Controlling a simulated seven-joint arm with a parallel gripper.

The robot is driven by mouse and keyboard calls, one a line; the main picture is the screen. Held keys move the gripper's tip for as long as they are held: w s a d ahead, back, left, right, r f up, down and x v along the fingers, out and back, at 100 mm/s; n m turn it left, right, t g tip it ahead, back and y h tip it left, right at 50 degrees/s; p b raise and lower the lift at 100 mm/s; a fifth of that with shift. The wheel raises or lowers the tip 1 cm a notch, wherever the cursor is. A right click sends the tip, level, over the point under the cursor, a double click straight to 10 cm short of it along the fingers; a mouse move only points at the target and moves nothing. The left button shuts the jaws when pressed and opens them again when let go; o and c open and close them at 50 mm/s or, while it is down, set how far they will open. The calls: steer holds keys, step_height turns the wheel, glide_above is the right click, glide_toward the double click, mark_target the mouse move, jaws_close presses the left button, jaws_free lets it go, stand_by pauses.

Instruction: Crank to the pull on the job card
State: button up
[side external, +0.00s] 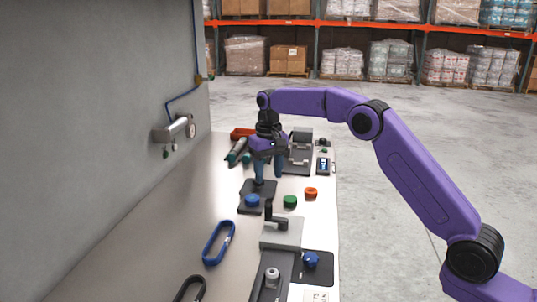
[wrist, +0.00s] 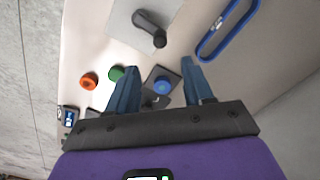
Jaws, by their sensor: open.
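A crank with a black handle (side external: 270,215) stands on a pale grey block (side external: 285,236) near the bench middle. In the wrist view the crank (wrist: 149,26) is beyond my fingertips. My gripper (side external: 267,177) is open and empty, pointing down above a dark plate behind the crank; its two blue fingers (wrist: 159,65) are apart and do not touch the crank. A small lit display (side external: 323,166) is at the right bench edge, its reading too small to tell. A pale card (side external: 316,295) at the bottom edge is partly cut off; I cannot tell if it is the job card.
Blue (side external: 252,201), green (side external: 290,202) and orange (side external: 311,193) round pieces lie near my gripper. A blue knob (side external: 311,260) is front right. A wall (side external: 90,120) bounds the left.

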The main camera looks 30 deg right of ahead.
step_height(320, 180, up, 5)
steer(key=shift+r, duration=0.15)
stand_by(0.6)
steer(key=s+a+n, duration=0.3)
steer(key=s+n, duration=0.1)
steer(key=s, duration=0.7)
steer(key=s+a+n, duration=0.3)
steer(key=s+a, duration=0.1)
steer(key=s, duration=0.7)
steer(key=s+d+f+n, duration=0.2)
steer(key=s+d, duration=0.2)
steer(key=s, duration=0.4)
steer(key=s+d+f+n, duration=0.2)
steer(key=s+d, duration=0.1)
steer(key=s, duration=0.5)
steer(key=s+d+f+n, duration=0.2)
steer(key=s+d, duration=0.2)
steer(key=s, duration=0.4)
steer(key=shift+s+d+f+n, duration=0.3)
steer(key=shift+d+f, duration=0.05)
